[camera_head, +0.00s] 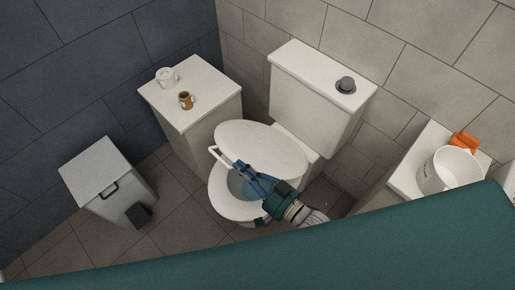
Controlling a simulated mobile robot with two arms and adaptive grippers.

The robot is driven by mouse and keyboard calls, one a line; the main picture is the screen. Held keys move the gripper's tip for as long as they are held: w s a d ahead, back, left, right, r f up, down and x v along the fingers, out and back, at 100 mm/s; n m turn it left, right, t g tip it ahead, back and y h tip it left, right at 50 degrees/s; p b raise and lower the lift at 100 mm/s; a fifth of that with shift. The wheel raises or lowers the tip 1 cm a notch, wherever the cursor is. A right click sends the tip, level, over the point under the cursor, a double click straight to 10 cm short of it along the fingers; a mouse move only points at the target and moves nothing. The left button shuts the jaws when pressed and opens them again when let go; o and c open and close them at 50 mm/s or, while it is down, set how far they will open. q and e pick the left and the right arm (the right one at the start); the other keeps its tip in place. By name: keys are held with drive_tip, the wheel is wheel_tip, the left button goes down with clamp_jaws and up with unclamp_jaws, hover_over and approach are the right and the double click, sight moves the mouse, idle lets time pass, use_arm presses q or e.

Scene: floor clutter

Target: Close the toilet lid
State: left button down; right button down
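The toilet (312,108) stands against the tiled wall, with its white tank at the back. Its oval white lid (262,147) is partly raised, tilted over the bowl. The bowl rim (238,211) and some of the bowl's inside show below the lid. My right gripper (246,176), blue and dark, is over the bowl at the lid's lower front edge. Whether it touches the lid is unclear, and its fingers are too small to read. A thin white bar-like piece lies by the fingertips; I cannot tell what it belongs to. My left gripper is out of view.
A white cabinet (204,117) left of the toilet bears a white mug (167,77) and a brown mug (186,100). A lidded bin (103,182) stands farther left. At right, a white counter holds a white bucket (447,172) and an orange item (464,141). Floor shows between bin and toilet.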

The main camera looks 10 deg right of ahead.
drive_tip(key=s+a+f+b, duration=0.2)
drive_tip(key=a+f+b, duration=0.2)
drive_tip(key=f, duration=0.3)
drive_tip(key=shift+s+a, duration=0.2)
drive_tip(key=shift+s, duration=0.15)
